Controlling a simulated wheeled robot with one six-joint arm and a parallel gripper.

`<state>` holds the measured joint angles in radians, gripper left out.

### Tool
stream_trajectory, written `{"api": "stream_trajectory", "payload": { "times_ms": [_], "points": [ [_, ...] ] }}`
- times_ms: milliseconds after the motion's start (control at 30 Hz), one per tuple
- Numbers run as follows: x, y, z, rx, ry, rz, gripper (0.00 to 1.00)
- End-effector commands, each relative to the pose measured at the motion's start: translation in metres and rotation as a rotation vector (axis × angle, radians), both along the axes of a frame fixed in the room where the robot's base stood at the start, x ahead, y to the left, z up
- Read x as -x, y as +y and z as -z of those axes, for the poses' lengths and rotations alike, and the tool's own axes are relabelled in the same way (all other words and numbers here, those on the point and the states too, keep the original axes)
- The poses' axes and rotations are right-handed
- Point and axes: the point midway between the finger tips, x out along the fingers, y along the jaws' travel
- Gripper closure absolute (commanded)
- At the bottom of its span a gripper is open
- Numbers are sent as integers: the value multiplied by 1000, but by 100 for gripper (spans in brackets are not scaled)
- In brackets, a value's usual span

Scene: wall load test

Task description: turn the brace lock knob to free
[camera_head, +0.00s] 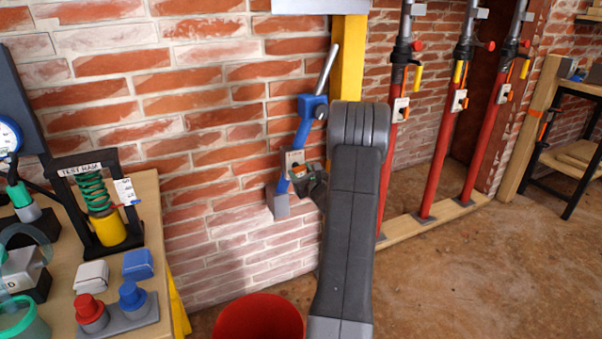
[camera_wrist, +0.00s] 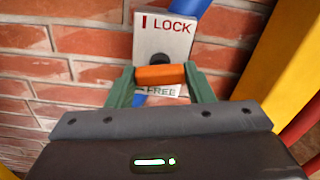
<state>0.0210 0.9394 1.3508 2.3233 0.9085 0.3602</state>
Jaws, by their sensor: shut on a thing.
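The brace lock knob is an orange bar (camera_wrist: 160,76) in the wrist view, lying about level across the picture, with a dark round hub just above it. My gripper (camera_wrist: 159,71) is shut on it, one green finger at each end. Behind is a pale label plate (camera_wrist: 150,42) with LOCK and a red mark at the top and FREE below, partly hidden by the bar. In the head view the plate (camera_head: 293,157) sits on a tilted blue brace (camera_head: 304,128) against the brick wall. My arm hides part of this area.
A yellow post (camera_head: 347,62) stands right behind my arm. A red bucket (camera_head: 258,318) is on the floor below. A bench (camera_head: 150,250) with a spring test rig (camera_head: 107,228) and buttons is at the left. Several red props (camera_head: 435,130) stand at the right.

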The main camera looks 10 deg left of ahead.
Motion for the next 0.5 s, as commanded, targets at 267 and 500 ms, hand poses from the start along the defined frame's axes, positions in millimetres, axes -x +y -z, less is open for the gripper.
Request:
{"api": "stream_trajectory", "payload": {
  "times_ms": [267, 500],
  "points": [
    [0, 0, 0, -174, 117, -1, 76],
    [0, 0, 0, -198, 134, -1, 76]
  ]
}}
